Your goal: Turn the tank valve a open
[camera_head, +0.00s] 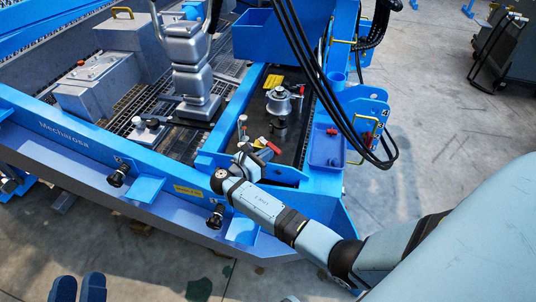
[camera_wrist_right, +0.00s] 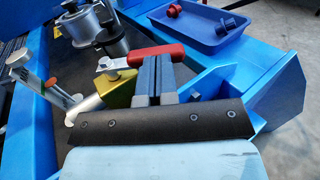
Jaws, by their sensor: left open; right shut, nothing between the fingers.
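A valve with a red handle (camera_wrist_right: 143,56) and a brass-coloured body (camera_wrist_right: 119,92) stands in the blue frame. Its red handle also shows in the head view (camera_head: 273,148). My right gripper (camera_wrist_right: 156,72) is shut and empty. Its fingertips overlap the red handle in the wrist view; I cannot tell whether they touch it. A second valve with a pale upright lever (camera_wrist_right: 19,68) is left of it. No label tells which valve is a. My left gripper (camera_head: 78,288) is open and empty at the bottom left of the head view, far from the valves.
A silver pot-like fitting (camera_head: 279,100) stands behind the valves on the dark floor of the frame. Black hoses (camera_head: 318,75) hang over the frame. The concrete floor at right is partly clear.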

